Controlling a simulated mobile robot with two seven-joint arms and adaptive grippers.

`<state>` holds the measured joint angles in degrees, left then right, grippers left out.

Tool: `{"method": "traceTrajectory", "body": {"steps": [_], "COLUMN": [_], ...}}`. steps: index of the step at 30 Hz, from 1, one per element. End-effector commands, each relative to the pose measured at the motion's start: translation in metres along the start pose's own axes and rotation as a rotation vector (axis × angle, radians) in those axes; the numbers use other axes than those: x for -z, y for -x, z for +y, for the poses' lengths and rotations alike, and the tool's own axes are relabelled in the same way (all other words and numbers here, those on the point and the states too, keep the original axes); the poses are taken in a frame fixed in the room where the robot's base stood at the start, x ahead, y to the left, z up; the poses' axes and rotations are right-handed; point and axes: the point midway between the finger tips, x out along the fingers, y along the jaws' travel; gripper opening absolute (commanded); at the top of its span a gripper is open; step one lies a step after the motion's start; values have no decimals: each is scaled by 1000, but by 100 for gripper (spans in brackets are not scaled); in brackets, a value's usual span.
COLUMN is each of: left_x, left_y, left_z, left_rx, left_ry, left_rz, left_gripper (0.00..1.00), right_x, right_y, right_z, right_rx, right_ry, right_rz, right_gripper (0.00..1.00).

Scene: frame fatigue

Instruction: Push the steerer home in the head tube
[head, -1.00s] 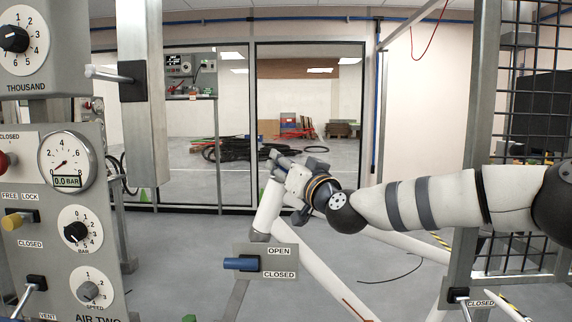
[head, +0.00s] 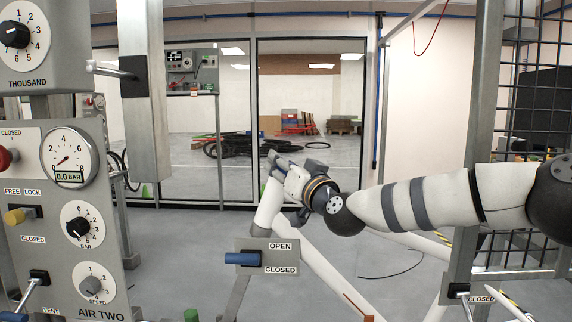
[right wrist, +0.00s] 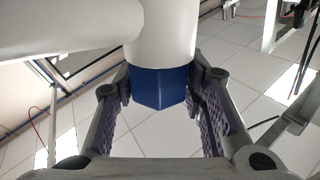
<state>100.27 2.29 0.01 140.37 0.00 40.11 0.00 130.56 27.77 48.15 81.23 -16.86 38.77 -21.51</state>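The white head tube (head: 268,208) of the bike frame stands slightly tilted at the middle of the head view; it also shows in the right wrist view (right wrist: 162,35). A blue piece (right wrist: 158,88), apparently the steerer's end, sticks out of the tube's end in the right wrist view. My right gripper (head: 276,162) is at the top of the tube. In the right wrist view its fingers (right wrist: 160,100) are wide apart, one on each side of the blue piece. Whether they touch it is unclear. My left gripper is out of view.
A grey control panel (head: 60,215) with dials, knobs and a gauge reading 0.0 BAR stands at the left. A blue-handled lever (head: 243,258) on an OPEN/CLOSED plate is in front of the frame. A steel post with mesh (head: 478,130) is at the right, behind my right arm.

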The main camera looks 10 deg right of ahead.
Motion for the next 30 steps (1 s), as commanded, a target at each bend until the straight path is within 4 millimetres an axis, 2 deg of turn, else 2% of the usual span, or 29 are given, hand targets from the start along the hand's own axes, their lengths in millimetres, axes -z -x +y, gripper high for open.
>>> {"method": "traceTrajectory", "body": {"steps": [2,10,13,17,24,30], "left_x": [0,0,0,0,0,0], "left_y": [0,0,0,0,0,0], "left_z": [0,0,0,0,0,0], "left_rx": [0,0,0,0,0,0], "left_ry": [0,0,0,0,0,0], "left_rz": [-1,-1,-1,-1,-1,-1], "left_gripper": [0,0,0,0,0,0], "right_x": [-1,-2,-1,-1,0,-1], "right_y": [0,0,8,35,96,119], "right_z": [0,1,1,1,0,0], "right_rx": [0,-1,-1,0,0,-1], "right_ry": [0,0,1,-1,-2,0], "right_rz": [-1,-3,-3,-3,-1,-2], "right_gripper": [57,57,57,57,57,57]}}
